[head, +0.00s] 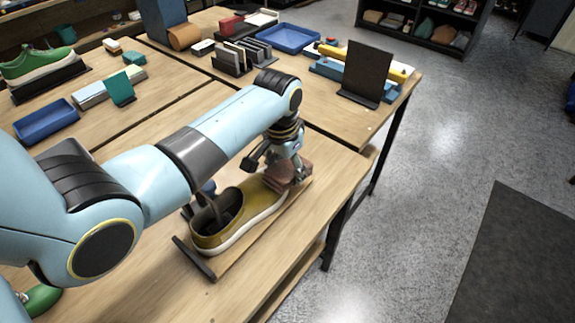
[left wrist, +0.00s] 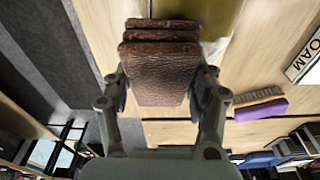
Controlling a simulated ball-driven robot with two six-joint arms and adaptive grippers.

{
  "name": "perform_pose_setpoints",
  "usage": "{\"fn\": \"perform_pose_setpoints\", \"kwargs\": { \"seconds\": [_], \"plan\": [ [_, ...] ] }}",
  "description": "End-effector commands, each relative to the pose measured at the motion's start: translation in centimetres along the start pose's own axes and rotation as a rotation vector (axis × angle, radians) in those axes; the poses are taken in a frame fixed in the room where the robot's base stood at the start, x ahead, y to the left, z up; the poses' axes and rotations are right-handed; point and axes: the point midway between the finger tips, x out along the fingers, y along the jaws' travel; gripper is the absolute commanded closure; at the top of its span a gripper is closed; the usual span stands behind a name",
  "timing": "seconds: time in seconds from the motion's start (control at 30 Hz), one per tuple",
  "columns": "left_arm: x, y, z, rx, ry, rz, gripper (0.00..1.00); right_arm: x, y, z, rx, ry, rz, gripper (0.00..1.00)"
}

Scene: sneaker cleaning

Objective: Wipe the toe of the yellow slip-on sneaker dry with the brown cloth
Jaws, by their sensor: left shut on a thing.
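The yellow slip-on sneaker (head: 232,219) with a white sole rests on a wooden board near the table's front edge, its toe pointing to the upper right. My left gripper (head: 282,168) is over the toe end, shut on the folded brown cloth (head: 288,174). The cloth covers the toe in the head view, so the toe surface is hidden. In the left wrist view the cloth (left wrist: 161,72) sits between the two fingers (left wrist: 163,95), with a yellow strip of the sneaker (left wrist: 215,18) just beyond it. I cannot tell if they touch. My right gripper is out of view.
A dark upright panel (head: 367,73) stands at the far right of the table. A blue tray (head: 289,38) and a rack (head: 241,57) stand at the back. A purple brush (left wrist: 261,108) lies near the cloth. A green sneaker (head: 36,64) is at far left.

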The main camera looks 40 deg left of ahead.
Motion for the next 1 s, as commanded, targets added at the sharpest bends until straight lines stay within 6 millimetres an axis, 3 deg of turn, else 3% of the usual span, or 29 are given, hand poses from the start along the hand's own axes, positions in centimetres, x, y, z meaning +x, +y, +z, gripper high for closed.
{"fn": "perform_pose_setpoints", "kwargs": {
  "seconds": [0.33,0.7,1.0],
  "plan": [
    [0.3,-0.4,0.1,0.000,0.000,-0.001,0.68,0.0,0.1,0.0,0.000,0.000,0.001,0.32],
    [0.2,-3.7,0.2,-0.001,-0.003,-0.003,0.68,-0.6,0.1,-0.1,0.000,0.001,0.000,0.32],
    [0.2,-5.0,0.2,0.000,-0.003,-0.003,0.68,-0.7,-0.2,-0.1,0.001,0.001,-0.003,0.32]
  ]
}}
